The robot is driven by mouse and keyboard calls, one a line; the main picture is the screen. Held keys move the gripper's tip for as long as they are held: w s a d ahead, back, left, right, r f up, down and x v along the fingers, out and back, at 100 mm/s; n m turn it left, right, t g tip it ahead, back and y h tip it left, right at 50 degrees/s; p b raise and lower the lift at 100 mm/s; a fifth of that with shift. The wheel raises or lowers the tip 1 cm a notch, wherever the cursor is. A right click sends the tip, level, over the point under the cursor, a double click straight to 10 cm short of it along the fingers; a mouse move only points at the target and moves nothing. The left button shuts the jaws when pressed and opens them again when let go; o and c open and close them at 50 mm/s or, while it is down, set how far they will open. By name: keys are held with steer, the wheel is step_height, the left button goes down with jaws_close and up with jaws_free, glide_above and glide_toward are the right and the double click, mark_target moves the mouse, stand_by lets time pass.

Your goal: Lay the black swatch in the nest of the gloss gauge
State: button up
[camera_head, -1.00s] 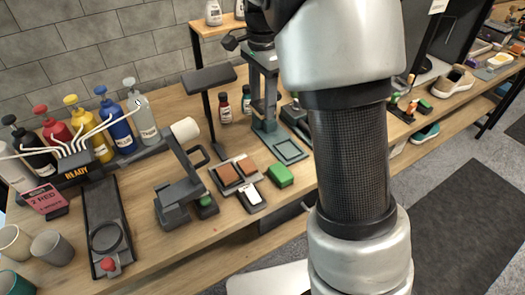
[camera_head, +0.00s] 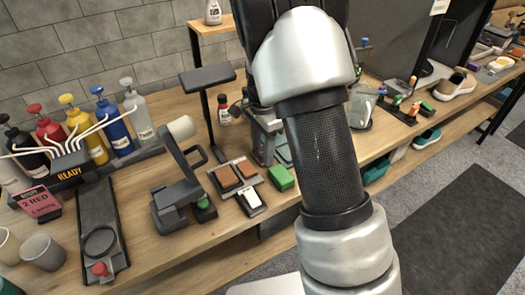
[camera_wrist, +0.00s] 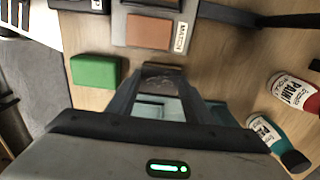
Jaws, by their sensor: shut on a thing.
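My gripper (camera_wrist: 163,88) is shut on a dark, flat piece (camera_wrist: 164,79) between its fingertips in the wrist view, which I take for the black swatch. In the head view my arm and wrist hide most of the gripper; its lower grey part (camera_head: 263,143) shows right of the swatch tray, behind the green block. The held piece does not show clearly there. I cannot tell for sure which device is the gloss gauge; a small dark device with a white face (camera_head: 250,200) lies in front of the swatch tray. No nest is clearly visible.
A tray with two brown swatches (camera_head: 226,177) and a green block (camera_head: 281,179) stand close by. A dark clamp-like device (camera_head: 178,195) stands left. Paint bottles (camera_wrist: 292,92) are right in the wrist view. Bare wood (camera_head: 150,255) lies at the front edge.

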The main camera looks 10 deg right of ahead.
mark_target(263, 154)
steer(key=shift+f, duration=0.2)
steer(key=o, duration=1)
step_height(263, 154, up, 12)
steer(key=p, duration=0.2)
steer(key=s+r+n+t+y, duration=0.1)
steer(key=s+r+n+t, duration=0.2)
steer(key=s+r+n, duration=0.6)
steer(key=shift+s+r+n+t+h, duration=0.15)
steer(key=shift+s+r+n+t, duration=0.55)
steer(key=shift+s, duration=2)
steer(key=shift+s+r+n+t+h, duration=0.25)
steer(key=shift+s+n, duration=0.85)
steer(key=shift+s, duration=1.55)
steer(key=shift+s+r+n+t+h, duration=0.1)
steer(key=shift+s+r+n+t, duration=0.6)
steer(key=shift+s, duration=2)
